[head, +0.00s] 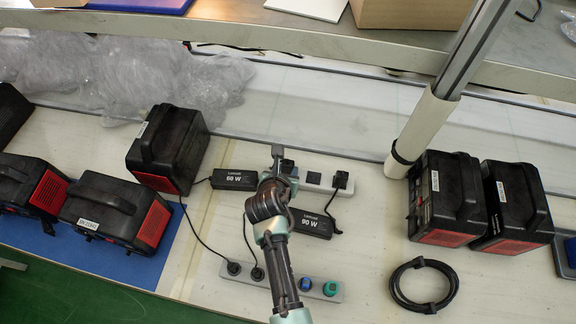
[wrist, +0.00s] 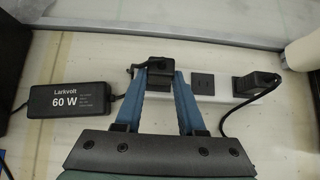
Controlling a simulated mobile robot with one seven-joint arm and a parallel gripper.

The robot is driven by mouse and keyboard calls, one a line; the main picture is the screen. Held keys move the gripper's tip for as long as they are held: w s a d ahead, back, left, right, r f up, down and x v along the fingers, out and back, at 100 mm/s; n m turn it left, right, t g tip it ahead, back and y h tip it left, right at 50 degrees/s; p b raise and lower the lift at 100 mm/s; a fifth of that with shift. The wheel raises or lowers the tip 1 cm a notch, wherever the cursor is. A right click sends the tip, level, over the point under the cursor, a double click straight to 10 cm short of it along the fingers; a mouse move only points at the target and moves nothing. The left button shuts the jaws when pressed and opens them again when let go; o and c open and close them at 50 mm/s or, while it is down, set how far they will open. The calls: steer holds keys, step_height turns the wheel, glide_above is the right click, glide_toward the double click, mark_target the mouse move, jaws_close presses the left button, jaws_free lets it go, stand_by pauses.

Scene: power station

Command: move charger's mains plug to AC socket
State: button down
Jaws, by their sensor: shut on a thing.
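My gripper (wrist: 162,80) is shut on a black mains plug (wrist: 158,74) at the left end of the white socket strip (wrist: 226,98). A thin cord runs from this plug toward the 60 W charger (wrist: 68,97), which lies to the left. In the head view my gripper (head: 279,166) is over the left part of the back strip (head: 325,187), right of the 60 W charger (head: 233,180). The plug's underside is hidden, so I cannot tell whether it is seated. A dark square socket (wrist: 203,83) right of my fingers is empty.
Another black plug (wrist: 255,84) with a cable occupies the strip's right end. The 90 W charger (head: 311,224) lies in front of it. A front strip (head: 280,284) holds several plugs. Black power stations (head: 442,200) stand on both sides; a coiled cable (head: 423,285) lies at right.

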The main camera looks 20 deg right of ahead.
steer(key=shift+r+p, duration=1.7)
steer(key=shift+p, duration=0.15)
